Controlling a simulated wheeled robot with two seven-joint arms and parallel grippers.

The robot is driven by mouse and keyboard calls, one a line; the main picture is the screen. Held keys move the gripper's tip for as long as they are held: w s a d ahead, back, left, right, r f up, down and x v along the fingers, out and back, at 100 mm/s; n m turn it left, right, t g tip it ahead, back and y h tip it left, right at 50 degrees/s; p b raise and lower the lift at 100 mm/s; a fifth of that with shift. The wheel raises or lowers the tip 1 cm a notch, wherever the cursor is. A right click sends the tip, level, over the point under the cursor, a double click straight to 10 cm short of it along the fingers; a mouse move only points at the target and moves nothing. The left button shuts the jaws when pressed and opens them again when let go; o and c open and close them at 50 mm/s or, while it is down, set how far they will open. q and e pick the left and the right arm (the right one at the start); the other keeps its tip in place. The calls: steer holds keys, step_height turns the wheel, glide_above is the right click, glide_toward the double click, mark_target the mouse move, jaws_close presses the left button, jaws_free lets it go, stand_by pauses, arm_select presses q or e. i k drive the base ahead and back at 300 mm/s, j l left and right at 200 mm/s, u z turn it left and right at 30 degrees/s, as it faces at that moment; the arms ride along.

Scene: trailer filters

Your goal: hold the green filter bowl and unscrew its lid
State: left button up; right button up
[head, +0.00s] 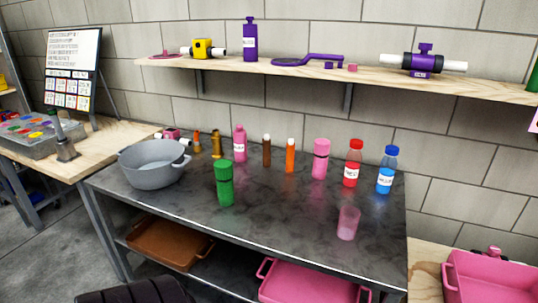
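The green filter bowl (225,192) stands upright near the front of the dark metal table, left of the middle. Its green lid (224,168) sits on top, with a thin seam below it. How tightly the lid is screwed on cannot be told. Neither of my grippers shows in the head view, and nothing is seen touching the bowl or lid.
A grey pot (152,166) stands left of the bowl. Behind are a pink bottle (239,144), a pink canister (320,160), a red bottle (352,165) and a blue bottle (386,170). A translucent pink cup (347,223) stands right. The table (275,215) is clear between bowl and cup.

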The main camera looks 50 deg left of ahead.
mark_target(224, 188)
steer(key=u, duration=2.05)
steer(key=j+z, duration=0.35)
steer(key=j, duration=0.2)
